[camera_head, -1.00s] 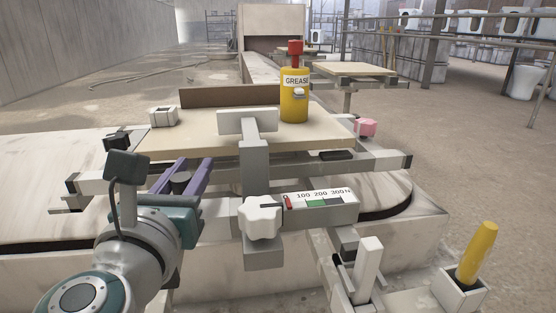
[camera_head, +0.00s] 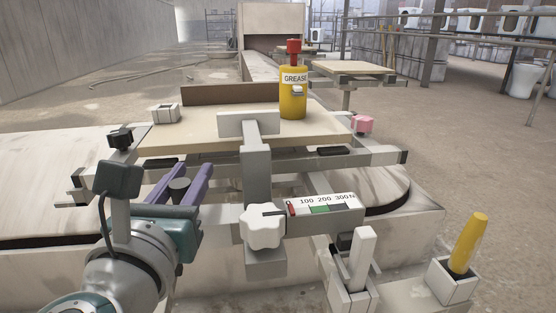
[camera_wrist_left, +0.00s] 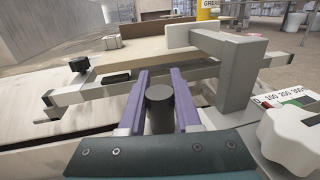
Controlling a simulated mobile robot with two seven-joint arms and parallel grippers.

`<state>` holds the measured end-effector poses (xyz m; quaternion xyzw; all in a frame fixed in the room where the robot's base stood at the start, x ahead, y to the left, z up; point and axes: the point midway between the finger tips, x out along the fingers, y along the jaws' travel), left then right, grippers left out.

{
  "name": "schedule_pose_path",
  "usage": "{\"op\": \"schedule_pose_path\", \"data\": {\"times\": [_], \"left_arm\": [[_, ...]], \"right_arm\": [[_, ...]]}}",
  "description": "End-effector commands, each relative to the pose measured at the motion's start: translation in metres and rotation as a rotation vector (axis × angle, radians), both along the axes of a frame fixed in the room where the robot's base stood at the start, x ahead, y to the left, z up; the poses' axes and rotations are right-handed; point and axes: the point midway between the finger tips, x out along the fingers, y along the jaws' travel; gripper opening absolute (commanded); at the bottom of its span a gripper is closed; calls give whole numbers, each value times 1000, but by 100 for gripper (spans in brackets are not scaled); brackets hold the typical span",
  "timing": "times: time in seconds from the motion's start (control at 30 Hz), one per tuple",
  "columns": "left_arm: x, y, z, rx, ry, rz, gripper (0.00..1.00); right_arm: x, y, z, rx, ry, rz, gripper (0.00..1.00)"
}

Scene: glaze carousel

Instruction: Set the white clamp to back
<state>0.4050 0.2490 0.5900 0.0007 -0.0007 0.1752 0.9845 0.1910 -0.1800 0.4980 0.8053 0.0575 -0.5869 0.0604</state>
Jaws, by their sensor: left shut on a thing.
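A white lobed clamp knob (camera_head: 262,226) is on the front of a grey upright arm, with a scale (camera_head: 325,205) marked 100, 200, 300 N beside it. A dark pointer line on the knob points right, toward the scale's red end. The grey clamp arm (camera_head: 257,170) rises to a pale pad (camera_head: 247,123) at the board's front edge. My left gripper (camera_head: 180,180), with purple fingers, is left of the knob and apart from it. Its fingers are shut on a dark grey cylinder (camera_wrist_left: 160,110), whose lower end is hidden. My right gripper is out of view.
A board (camera_head: 190,138) bears a yellow grease bottle (camera_head: 293,98) and a small white block (camera_head: 165,113). A black knob (camera_head: 120,138) is at left, a pink knob (camera_head: 362,124) at right. A white lever (camera_head: 362,255) and a yellow handle (camera_head: 467,243) stand in holders at front right.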

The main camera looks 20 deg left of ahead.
Motion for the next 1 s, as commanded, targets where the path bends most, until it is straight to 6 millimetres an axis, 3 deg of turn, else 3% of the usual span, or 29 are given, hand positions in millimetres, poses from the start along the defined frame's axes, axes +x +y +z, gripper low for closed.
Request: {"op": "schedule_pose_path", "data": {"times": [0.03,0.3,0.63,1.0], "left_arm": [[0,0,1,0,-1,-1,33],[0,0,0,0,0,1,62],[-7,-2,-1,0,4,1,62],[-72,-26,0,-1,5,0,62]], "right_arm": [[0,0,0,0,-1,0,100],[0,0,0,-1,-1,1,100],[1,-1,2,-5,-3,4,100],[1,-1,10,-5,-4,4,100]]}}
